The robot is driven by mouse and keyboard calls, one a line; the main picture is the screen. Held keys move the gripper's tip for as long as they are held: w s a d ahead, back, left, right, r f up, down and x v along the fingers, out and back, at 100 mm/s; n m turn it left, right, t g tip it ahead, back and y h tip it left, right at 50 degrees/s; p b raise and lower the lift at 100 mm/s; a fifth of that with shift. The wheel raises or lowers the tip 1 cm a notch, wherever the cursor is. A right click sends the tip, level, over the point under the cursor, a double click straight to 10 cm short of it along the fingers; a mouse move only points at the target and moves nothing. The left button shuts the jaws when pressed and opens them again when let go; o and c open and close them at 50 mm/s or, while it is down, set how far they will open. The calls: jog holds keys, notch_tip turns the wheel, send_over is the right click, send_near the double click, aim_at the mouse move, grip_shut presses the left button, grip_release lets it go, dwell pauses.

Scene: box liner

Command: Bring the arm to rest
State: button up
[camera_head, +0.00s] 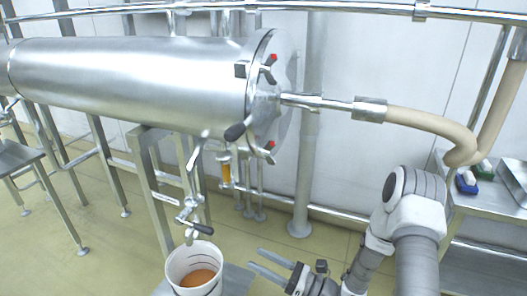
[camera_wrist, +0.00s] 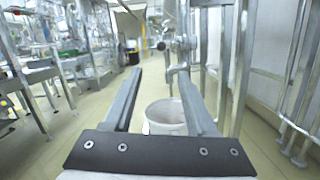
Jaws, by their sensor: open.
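My gripper (camera_head: 268,263) is at the lower middle of the head view, with its two long fingers apart and nothing between them. It is to the right of a white bucket (camera_head: 176,262) and apart from it. In the wrist view, the open fingers of my gripper (camera_wrist: 160,95) reach forward, and the bucket (camera_wrist: 163,113) shows beyond them, partly hidden by the right finger. The bucket holds an orange-brown content and stands under the outlet valve (camera_head: 190,212) of a large steel cylinder (camera_head: 130,75). My arm bends at the lower right of the head view.
A beige hose (camera_head: 425,122) runs from the cylinder's end flange to the right. A steel table (camera_head: 490,200) with small blue and green items stands at the right, close to my arm. Steel legs and pipes stand behind the bucket. Yellowish floor (camera_head: 90,240) is open at the left.

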jog(key=s+r+n+g+h, duration=0.6)
jog(key=s+r+n+g, duration=0.65)
jog(key=n, duration=0.35)
jog(key=s+d+r+n+t+h, duration=0.3)
jog(key=s+d+r+n+h, duration=0.15)
jog(key=d+h, duration=0.2)
jog(key=s+d+r+n+t+h, duration=0.2)
jog(key=d+r+n+t+h, duration=0.2)
jog(key=d+r+t+h, duration=0.25)
notch_tip(320, 180, up, 19)
jog(key=d+p, duration=0.1)
jog(key=p, duration=1.7)
jog(key=shift+w+d+r, duration=0.15)
jog(key=shift+d+r, duration=0.05)
jog(key=shift+n, duration=0.25)
jog(key=shift+c, duration=0.4)
jog(key=shift+f, duration=0.1)
jog(key=shift+c, duration=0.2)
jog(key=shift+a, duration=0.15)
